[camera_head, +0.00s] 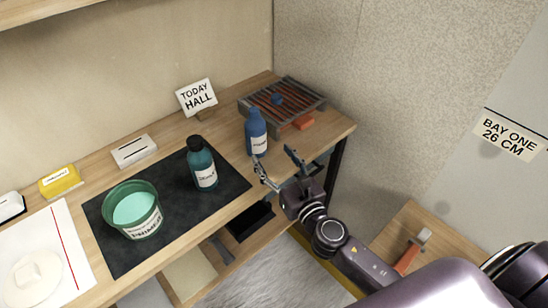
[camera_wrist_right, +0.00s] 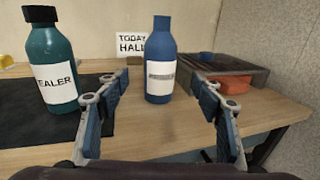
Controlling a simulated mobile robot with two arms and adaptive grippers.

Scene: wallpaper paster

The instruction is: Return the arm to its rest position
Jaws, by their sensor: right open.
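My right gripper (camera_head: 276,167) is open and empty at the front edge of the wooden table, just in front of a blue bottle (camera_head: 256,132). In the right wrist view the open fingers (camera_wrist_right: 160,90) point toward the blue bottle (camera_wrist_right: 160,62), which stands upright on bare wood between them and farther off. It has a white label, too small to read. My right arm (camera_head: 330,235) reaches in from the lower right. The left gripper does not show in either view.
A teal sealer bottle (camera_head: 202,165) and a green primer tub (camera_head: 132,210) stand on a black mat (camera_head: 115,266). A grilled tray (camera_head: 300,92) and a "TODAY HALL" sign (camera_head: 196,97) are at the back. A lower shelf (camera_head: 190,273) and a side board (camera_head: 405,228) lie below.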

